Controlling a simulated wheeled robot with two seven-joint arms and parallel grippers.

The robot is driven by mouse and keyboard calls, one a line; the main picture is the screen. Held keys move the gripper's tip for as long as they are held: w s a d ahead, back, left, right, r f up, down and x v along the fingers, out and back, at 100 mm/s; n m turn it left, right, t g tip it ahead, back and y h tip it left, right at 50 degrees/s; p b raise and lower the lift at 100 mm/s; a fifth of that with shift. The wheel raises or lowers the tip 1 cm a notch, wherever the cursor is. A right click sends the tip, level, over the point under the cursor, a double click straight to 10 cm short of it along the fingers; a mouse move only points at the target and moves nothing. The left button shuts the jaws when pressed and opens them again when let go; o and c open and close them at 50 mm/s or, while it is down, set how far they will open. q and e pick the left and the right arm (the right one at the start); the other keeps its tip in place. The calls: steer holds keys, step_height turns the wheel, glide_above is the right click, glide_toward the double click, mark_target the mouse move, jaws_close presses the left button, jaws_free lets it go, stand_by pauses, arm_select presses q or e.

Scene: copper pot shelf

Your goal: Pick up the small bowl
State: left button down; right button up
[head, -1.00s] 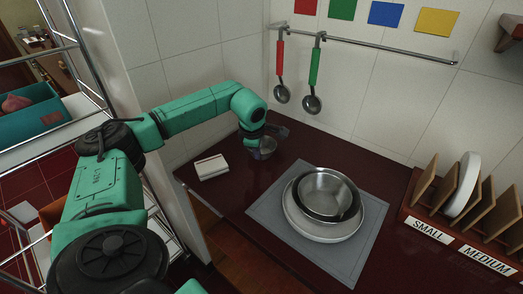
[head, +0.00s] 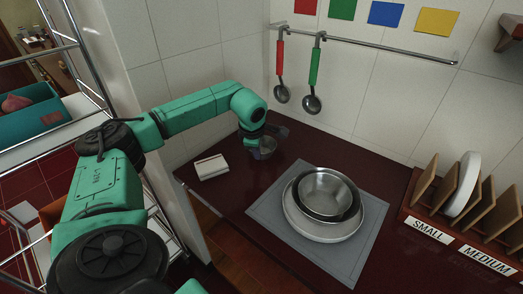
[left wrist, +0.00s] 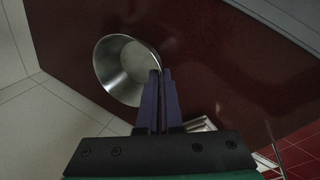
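The small bowl (head: 266,152) is a shiny metal bowl on the dark red counter, in the back corner by the tiled wall. It also shows in the left wrist view (left wrist: 118,68), its open side facing the camera. My left gripper (head: 270,136) is at its rim. In the left wrist view the two purple fingers (left wrist: 160,74) are close together, one on the inner side of the bowl's wall and one on the outer side, with the rim between them. Part of the bowl is hidden behind the fingers. My right gripper is not in view.
A white-topped box (head: 211,167) lies left of the bowl. Metal bowls (head: 327,192) are stacked on a white plate (head: 318,231) on a grey mat (head: 345,265). A wooden rack (head: 425,180) stands right. Ladles (head: 312,103) hang from a rail above the corner.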

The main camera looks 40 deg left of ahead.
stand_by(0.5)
arm_select(q)
step_height(320, 180, up, 20)
steer(key=shift+p, duration=0.35)
